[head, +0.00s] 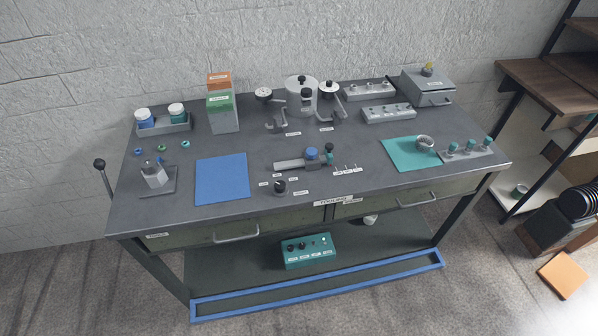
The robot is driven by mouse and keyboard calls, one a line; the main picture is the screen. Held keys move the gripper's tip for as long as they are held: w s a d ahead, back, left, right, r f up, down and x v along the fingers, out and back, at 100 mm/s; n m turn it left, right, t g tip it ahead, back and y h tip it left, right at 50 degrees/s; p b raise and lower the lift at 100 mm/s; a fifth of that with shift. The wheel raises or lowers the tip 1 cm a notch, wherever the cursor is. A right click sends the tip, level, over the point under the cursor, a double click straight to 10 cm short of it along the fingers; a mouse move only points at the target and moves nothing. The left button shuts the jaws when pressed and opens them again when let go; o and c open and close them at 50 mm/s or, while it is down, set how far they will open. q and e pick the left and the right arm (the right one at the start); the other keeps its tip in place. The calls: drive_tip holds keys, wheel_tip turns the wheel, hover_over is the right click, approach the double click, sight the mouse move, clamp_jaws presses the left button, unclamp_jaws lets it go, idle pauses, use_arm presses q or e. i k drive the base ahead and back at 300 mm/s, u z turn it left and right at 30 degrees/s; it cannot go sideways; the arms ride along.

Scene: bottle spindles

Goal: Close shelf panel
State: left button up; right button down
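A long panel with a blue frame (318,278) runs along the front edge of the workbench's lower shelf (365,243). It appears to lean or lie outward, and its dark inner face shows between the blue bars. I cannot tell its exact angle. The shelf behind it is open to view. A teal control box (308,257) with knobs stands on the shelf behind the panel. Neither of my grippers is in view.
The workbench top (265,225) holds bottles, clamps, a blue mat (222,180) and a teal mat (410,154). Two drawers with handles (236,236) sit above the shelf. A rack (550,90) and an orange block (563,276) are at the right. The floor in front looks clear.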

sight(263, 299)
drive_tip(key=u, duration=0.95)
drive_tip(key=k, duration=0.5)
drive_tip(key=z, duration=0.5)
